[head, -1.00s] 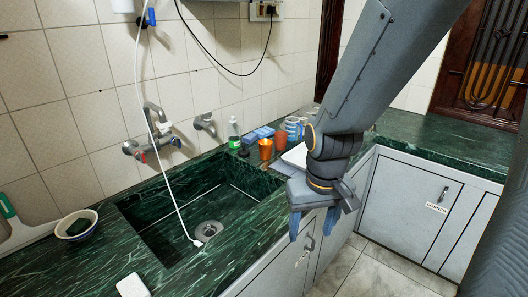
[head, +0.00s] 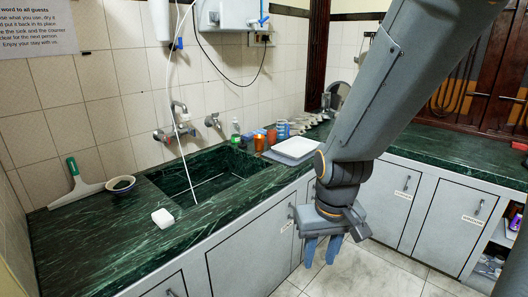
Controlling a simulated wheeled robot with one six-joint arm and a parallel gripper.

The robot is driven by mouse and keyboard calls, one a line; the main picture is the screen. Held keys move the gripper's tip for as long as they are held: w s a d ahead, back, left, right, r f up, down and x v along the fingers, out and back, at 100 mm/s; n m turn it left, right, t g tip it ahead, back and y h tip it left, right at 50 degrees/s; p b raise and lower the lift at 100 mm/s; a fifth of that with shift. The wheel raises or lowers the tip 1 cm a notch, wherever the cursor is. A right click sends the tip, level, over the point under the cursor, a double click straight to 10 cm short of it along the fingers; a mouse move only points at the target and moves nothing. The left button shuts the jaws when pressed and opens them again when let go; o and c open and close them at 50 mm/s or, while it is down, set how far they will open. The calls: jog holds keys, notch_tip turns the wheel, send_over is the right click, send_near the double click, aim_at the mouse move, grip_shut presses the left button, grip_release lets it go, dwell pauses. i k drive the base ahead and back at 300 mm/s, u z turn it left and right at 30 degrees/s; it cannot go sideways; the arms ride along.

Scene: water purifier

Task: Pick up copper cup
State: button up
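A shiny orange, copper-looking cup (head: 259,144) stands upright on the green marble counter, just past the right end of the sink. A redder cup (head: 271,136) stands close behind it to the right. My gripper (head: 321,250) hangs pointing down in front of the cabinet doors, below counter height in the picture and well to the right of the orange cup. Its two blue fingers are apart with nothing seen between them. Neither cup touches my gripper.
A white tray (head: 296,147) lies right of the cups. A green bottle (head: 235,128) and several small mugs stand nearby. The sink (head: 205,178), a white block (head: 163,218), a bowl (head: 121,185) and a squeegee (head: 77,185) are at left. The floor (head: 350,275) is clear.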

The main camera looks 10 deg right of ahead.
aim_at(259, 140)
jog(key=z, duration=0.5)
jog(key=i, duration=0.45)
jog(key=z, duration=0.55)
jog(key=i, duration=1.2)
jog(key=u, duration=1.05)
jog(key=i, duration=0.45)
jog(key=u, duration=0.55)
